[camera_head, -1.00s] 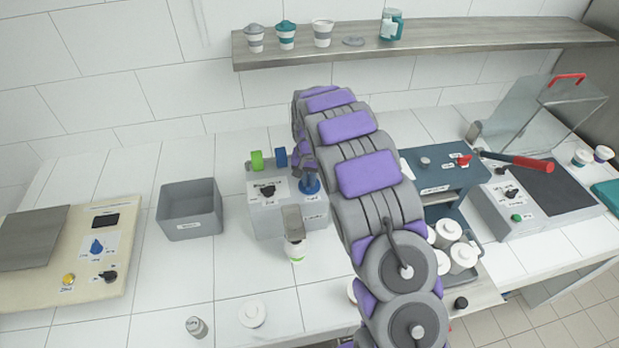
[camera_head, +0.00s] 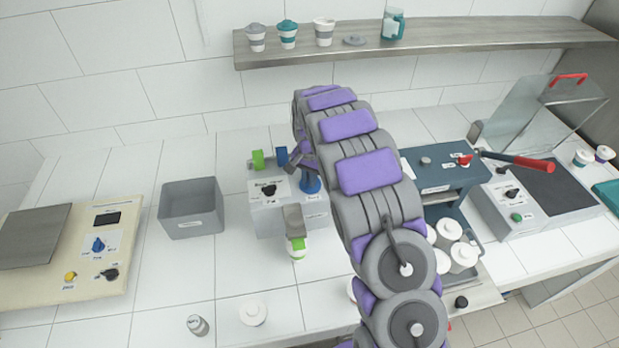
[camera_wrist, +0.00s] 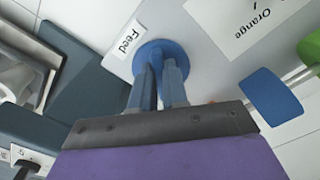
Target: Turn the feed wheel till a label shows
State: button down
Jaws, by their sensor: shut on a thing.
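The blue feed wheel (camera_head: 311,186) is on the right of the grey dispenser (camera_head: 263,219). In the wrist view the wheel (camera_wrist: 150,52) is a round blue disc beside a "Feed" label. My gripper (camera_wrist: 160,75) is shut on the wheel's raised middle part; the exact contact is partly hidden by the fingers. In the head view my gripper (camera_head: 305,168) is tilted over the wheel.
A green roll (camera_head: 258,159) and a blue roll (camera_head: 281,156) stand at the dispenser's back, close to my gripper. A black knob (camera_head: 269,190) is on its top. A grey bin (camera_head: 191,209) stands to the left. My arm hides the counter to the right.

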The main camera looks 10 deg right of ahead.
jog(key=shift+w+r, duration=0.1)
jog(key=c, duration=1.1)
grip_release()
jog(key=shift+a, duration=0.1)
jog(key=shift+c, duration=0.2)
notch_tip(320, 180, up, 17)
jog(key=shift+r, duration=0.1)
jog(key=s+d+r+n+b, duration=0.1)
jog(key=s+r+n+b, duration=0.15)
jog(key=s, duration=1.05)
jog(key=s+f+n+g+b, duration=0.1)
jog(key=s+f, duration=0.3)
jog(key=s, duration=1.3)
jog(key=s+f+n+b, duration=0.4)
jog(key=s, duration=1.3)
jog(key=shift+a+f+g, duration=0.3)
jog(key=shift+f+g, duration=0.05)
jog(key=shift+g, duration=0.05)
